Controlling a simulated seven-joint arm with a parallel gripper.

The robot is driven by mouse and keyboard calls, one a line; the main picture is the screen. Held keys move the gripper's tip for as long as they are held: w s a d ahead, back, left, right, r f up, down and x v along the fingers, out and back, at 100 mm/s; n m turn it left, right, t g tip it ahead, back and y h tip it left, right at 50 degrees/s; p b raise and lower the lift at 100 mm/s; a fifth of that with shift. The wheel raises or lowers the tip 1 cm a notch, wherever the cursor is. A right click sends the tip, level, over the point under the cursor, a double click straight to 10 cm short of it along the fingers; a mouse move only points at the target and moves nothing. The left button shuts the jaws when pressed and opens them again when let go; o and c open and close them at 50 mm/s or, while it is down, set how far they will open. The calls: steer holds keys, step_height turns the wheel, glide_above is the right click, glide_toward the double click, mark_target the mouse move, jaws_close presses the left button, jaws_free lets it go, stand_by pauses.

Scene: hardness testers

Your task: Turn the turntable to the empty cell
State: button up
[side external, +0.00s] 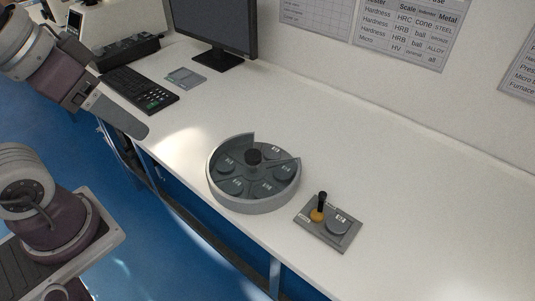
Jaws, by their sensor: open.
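The turntable (253,203) is a round grey tray with a raised rim, standing on the white bench in the middle of the side external view. My gripper (138,130) is at the upper left, over the bench's front edge. It is open and well apart from the turntable; its fingers are seen edge-on.
A small grey plate (345,240) with a labelled disc and a black-topped orange peg (318,213) lies right of the turntable. A keyboard (140,90), a small grey pad (186,77) and a monitor (215,25) are at the back left. The bench's right side is clear.

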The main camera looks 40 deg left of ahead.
steer(key=w+n+g, duration=0.1)
steer(key=w+g, duration=0.1)
steer(key=w, duration=0.7)
steer(key=n+g, duration=0.3)
glide_above(253, 154)
step_height(253, 154, down, 18)
step_height(253, 154, down, 10)
steer(key=shift+r, duration=0.1)
steer(key=shift+c, duration=0.2)
jaws_close()
